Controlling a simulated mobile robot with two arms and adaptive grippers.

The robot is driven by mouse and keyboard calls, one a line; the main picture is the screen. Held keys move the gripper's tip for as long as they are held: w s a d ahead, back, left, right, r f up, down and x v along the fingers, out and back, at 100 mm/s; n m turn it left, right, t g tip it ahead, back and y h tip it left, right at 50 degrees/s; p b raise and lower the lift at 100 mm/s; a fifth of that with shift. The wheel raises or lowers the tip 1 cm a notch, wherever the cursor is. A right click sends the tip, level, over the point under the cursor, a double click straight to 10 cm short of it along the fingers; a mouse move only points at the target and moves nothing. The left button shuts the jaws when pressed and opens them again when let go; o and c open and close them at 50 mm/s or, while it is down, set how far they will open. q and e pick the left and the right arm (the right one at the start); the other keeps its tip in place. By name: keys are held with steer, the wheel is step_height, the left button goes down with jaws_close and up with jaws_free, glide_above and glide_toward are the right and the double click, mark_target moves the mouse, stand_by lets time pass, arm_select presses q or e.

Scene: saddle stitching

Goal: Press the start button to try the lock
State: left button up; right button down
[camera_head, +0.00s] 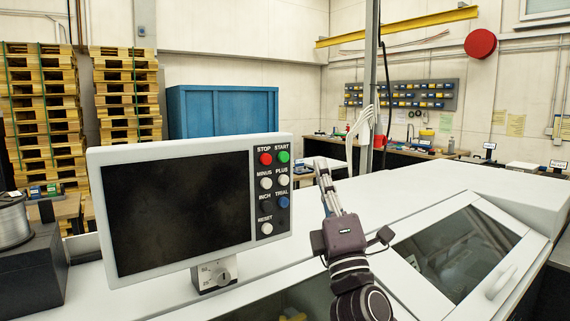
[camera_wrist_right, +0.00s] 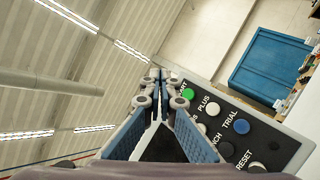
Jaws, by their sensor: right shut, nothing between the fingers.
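The green START button (camera_head: 283,156) is at the top right of the control panel (camera_head: 270,190), beside the red STOP button (camera_head: 265,159). It also shows in the right wrist view (camera_wrist_right: 187,92), just right of my fingertips. My right gripper (camera_head: 321,166) is shut and empty, pointing up, to the right of the panel in the head view. Its fingertips (camera_wrist_right: 160,76) look close to the START button in the wrist view, but appear apart from it in the head view. A small box with a rotary knob (camera_head: 223,276) sits below the screen. My left gripper is out of view.
White PLUS (camera_head: 282,180) and blue TRIAL (camera_head: 283,202) buttons lie below START. The dark screen (camera_head: 180,210) fills the panel's left part. A white machine housing with a window (camera_head: 455,250) stands at right. A wire spool (camera_head: 12,220) is at far left.

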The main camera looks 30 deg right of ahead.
mark_target(284, 157)
steer(key=shift+w+h, duration=0.1)
steer(key=shift+h, duration=0.2)
steer(key=w+b, duration=0.1)
steer(key=w, duration=0.7)
steer(key=shift+w+a+b, duration=0.35)
steer(key=shift+b, duration=0.05)
steer(key=shift+w, duration=0.15)
stand_by(1.0)
steer(key=shift+w, duration=0.25)
